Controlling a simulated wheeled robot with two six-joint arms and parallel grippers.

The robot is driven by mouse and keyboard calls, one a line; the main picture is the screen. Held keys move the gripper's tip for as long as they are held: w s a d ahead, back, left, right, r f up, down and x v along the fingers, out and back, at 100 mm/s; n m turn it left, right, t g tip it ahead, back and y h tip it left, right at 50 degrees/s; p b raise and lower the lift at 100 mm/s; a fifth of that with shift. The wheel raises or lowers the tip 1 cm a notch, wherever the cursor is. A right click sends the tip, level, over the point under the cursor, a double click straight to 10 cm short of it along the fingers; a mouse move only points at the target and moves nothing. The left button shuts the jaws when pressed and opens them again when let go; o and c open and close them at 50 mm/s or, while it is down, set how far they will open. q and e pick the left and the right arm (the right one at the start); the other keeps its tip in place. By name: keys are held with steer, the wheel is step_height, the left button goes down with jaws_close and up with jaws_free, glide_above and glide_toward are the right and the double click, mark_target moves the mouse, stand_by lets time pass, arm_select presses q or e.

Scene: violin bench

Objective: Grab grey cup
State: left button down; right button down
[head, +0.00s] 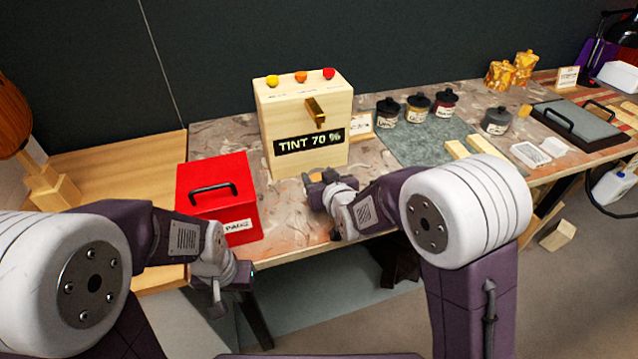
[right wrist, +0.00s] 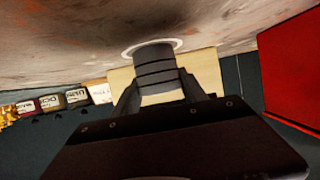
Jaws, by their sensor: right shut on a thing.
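The grey cup (right wrist: 156,68) is in the right wrist view, a dark grey banded cylinder between the fingers of my right gripper (right wrist: 158,95). The gripper is shut on it. One end of the cup is at a white ring (right wrist: 130,50) on the bench top; I cannot tell whether it is lifted. In the head view my right gripper (head: 325,185) is low over the bench in front of the wooden tint box (head: 308,120), and the cup is mostly hidden there. My left gripper (head: 222,290) hangs by the front edge below the red box; its jaws are unclear.
A red box (head: 215,190) with a black handle stands left of the tint box. Several dark-lidded jars (head: 418,107) stand on a grey-green mat (head: 440,148). Another grey jar (head: 496,121) and a black-framed tray (head: 580,125) are further right. Wooden blocks (head: 470,147) lie near the front edge.

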mark_target(319, 178)
steer(key=shift+r, duration=0.1)
step_height(319, 178, up, 4)
steer(key=shift+f+p, duration=0.1)
steer(key=shift+p, duration=0.85)
steer(key=d+r+p, duration=0.4)
steer(key=d+r, duration=0.3)
steer(key=d, duration=0.4)
steer(key=shift+w+d, duration=0.35)
steer(key=shift+w, duration=0.05)
